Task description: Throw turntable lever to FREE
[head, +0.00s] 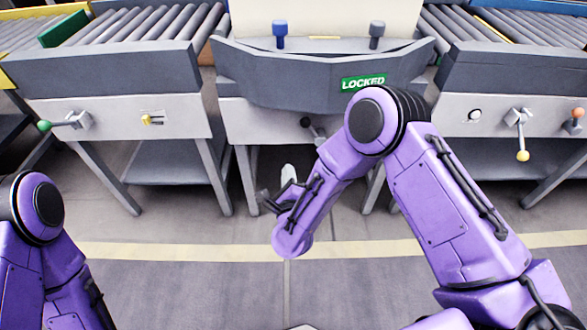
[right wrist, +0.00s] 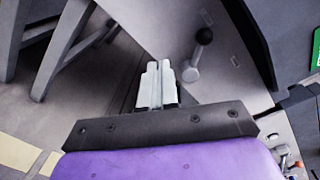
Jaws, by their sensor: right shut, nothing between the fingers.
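The turntable (head: 320,72) stands in the middle of the head view, with a green sign (head: 364,82) reading LOCKED on its front. Its lever has a black knob (head: 305,122) and sits on the pale front panel, partly hidden by my right arm. In the right wrist view the lever's black knob (right wrist: 204,36) and light shaft (right wrist: 194,67) show whole, to the right of the fingertips. My right gripper (head: 288,171) is shut and empty, in front of the panel and apart from the lever; its fingers (right wrist: 158,68) touch each other. My left gripper is out of view.
A right conveyor (head: 510,75) carries a yellow-knobbed lever (head: 522,155) and an orange-knobbed one (head: 578,113). Blue (head: 280,28) and grey (head: 376,30) pegs stand on the turntable. The floor in front is clear.

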